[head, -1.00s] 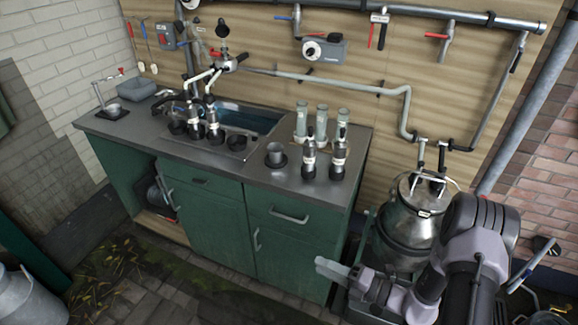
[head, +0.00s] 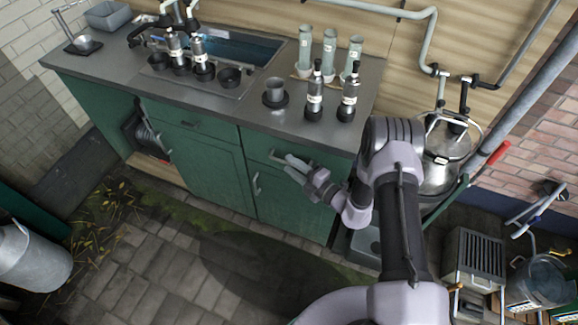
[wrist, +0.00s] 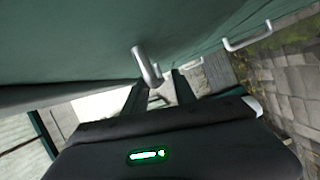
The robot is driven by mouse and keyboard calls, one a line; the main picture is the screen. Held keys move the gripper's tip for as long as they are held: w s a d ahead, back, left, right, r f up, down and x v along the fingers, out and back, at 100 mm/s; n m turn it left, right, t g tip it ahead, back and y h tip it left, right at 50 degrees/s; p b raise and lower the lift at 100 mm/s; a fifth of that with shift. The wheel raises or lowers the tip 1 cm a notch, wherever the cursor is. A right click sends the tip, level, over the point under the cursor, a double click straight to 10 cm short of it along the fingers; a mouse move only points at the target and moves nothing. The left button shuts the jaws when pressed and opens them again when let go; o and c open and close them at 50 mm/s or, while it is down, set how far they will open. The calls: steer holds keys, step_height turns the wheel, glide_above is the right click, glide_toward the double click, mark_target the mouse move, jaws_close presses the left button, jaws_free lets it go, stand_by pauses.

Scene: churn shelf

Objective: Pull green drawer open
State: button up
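The green drawer (head: 258,143) is at the upper right of the green cabinet, under the worktop, and its front looks flush with the cabinet. Its silver bar handle (head: 274,155) is partly hidden by my gripper in the head view. My gripper (head: 291,163) is at this handle, reaching in from the right. In the wrist view the handle (wrist: 146,65) stands out from the green front, at the tips of my two dark fingers (wrist: 162,82). The fingers are apart, with a gap between them. I cannot tell whether they touch the handle.
A cabinet door handle (head: 256,184) is below left of the drawer. Cups and bottles stand on the worktop (head: 200,112). A metal churn (head: 440,160) is right of the cabinet.

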steer(key=shift+x, duration=0.85)
jaws_close()
stand_by(0.8)
